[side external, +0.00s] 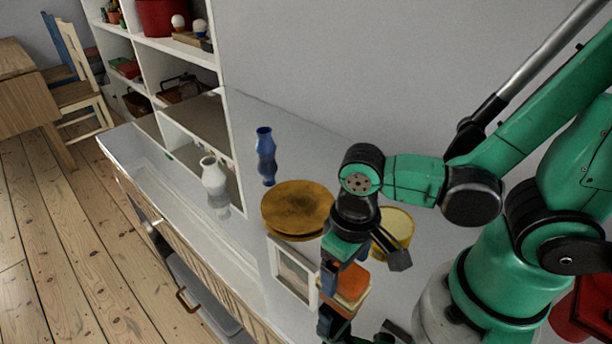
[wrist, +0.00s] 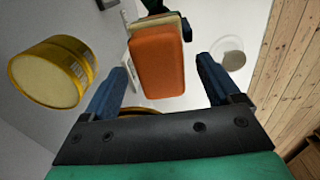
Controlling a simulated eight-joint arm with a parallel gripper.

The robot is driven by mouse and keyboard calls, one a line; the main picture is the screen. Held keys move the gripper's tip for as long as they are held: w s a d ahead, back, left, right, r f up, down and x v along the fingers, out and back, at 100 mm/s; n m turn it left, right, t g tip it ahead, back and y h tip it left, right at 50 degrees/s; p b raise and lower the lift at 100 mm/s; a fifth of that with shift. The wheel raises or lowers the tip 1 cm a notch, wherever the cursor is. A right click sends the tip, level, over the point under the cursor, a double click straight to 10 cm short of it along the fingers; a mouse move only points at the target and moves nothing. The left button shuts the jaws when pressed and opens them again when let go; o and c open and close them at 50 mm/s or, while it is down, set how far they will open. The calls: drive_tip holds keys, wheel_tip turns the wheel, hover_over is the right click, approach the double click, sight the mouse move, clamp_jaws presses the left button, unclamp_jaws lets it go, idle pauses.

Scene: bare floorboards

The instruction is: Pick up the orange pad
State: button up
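The orange pad (side external: 351,279) is a rounded block lying over a cream layer on the white cabinet top, partly hidden by my gripper in the side view. In the wrist view the orange pad (wrist: 158,62) fills the upper middle, with a cream edge behind it. My gripper (side external: 364,268) reaches down over the pad from above. In the wrist view its two blue fingers (wrist: 163,82) are spread wide, one to each side of the pad, with visible gaps. Nothing is held. How far the fingertips are from the pad in height is unclear.
A yellow tin (side external: 398,224) stands just behind my gripper. A blue vase (side external: 265,158) and a pale vase (side external: 214,186) stand farther off. The cabinet's far left top is clear.

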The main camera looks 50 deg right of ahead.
clamp_jaws()
drive_tip(key=shift+r, duration=0.15)
wheel_tip(320, 180, up, 20)
idle(0.8)
